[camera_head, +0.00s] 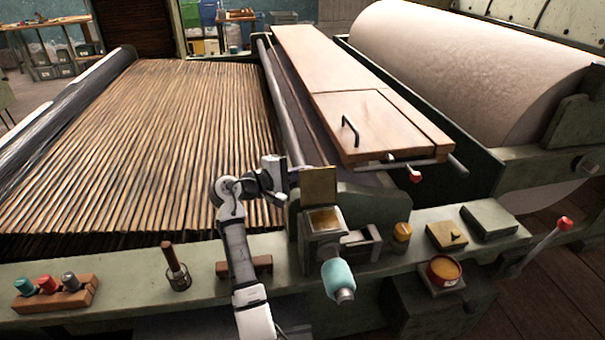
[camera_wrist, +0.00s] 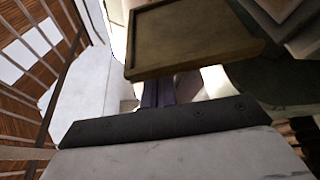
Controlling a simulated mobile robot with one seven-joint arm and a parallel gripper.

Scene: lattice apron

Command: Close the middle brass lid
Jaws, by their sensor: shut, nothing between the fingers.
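A brass lid (camera_head: 319,186) stands open and roughly upright at the back of a small metal box (camera_head: 323,238) on the green rail. The box's open top shows a brass-coloured inside. My gripper (camera_head: 292,168) is at the lid's upper left, close to it; its fingertips are partly hidden there. In the wrist view the lid (camera_wrist: 190,35) fills the upper middle as a brown plate with a raised rim. My gripper's shut, empty fingers (camera_wrist: 158,93) show just below its lower edge. I cannot tell whether they touch it.
A teal-handled knob (camera_head: 338,278) sticks out in front of the box. A slatted bed (camera_head: 150,150) lies behind on the left.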

